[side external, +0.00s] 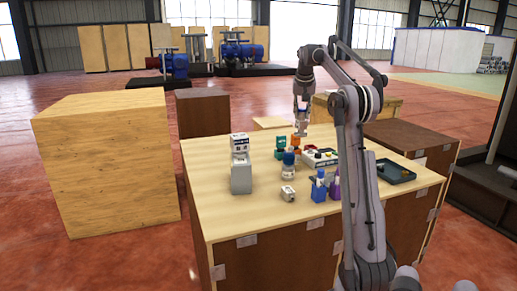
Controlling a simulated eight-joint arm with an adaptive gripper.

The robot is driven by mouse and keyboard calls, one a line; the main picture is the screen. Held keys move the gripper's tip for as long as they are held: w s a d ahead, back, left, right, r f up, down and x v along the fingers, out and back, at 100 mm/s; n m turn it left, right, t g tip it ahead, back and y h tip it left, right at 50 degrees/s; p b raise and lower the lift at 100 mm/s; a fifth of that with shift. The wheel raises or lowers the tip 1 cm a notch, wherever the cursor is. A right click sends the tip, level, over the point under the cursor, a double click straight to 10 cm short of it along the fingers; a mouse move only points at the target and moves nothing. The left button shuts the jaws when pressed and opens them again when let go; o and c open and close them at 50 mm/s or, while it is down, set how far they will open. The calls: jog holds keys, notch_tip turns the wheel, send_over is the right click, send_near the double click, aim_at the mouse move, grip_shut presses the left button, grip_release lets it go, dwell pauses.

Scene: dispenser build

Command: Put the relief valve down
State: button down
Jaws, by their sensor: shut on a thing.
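My gripper (300,127) points down above the far middle of the wooden table. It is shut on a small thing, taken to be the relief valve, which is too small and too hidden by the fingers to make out. An orange part (295,143) shows just below the fingertips; I cannot tell whether it is held or stands on the table behind the white and blue bottle (289,163).
On the table (226,215) stand a grey dispenser unit (241,165), a green part (280,148), a white box (320,158), a blue bottle (318,188), a purple bottle (335,187), a small pale block (288,194) and a dark tray (396,173). The front left is clear.

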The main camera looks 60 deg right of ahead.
aim_at(301, 119)
jog(key=shift+f, duration=1.6)
jog(key=shift+w+a+f, duration=0.25)
jog(key=shift+w+f, duration=1.6)
jog(key=shift+w, duration=0.05)
jog(key=shift+w+a+f, duration=0.25)
jog(key=shift+w+f, duration=1.6)
jog(key=shift+w, duration=0.1)
jog(key=shift+w+a+f, duration=0.25)
jog(key=shift+w+f, duration=1.6)
jog(key=shift+w, duration=0.05)
jog(key=shift+f, duration=0.1)
jog(key=c, duration=1.1)
grip_release()
jog(key=v, duration=1.2)
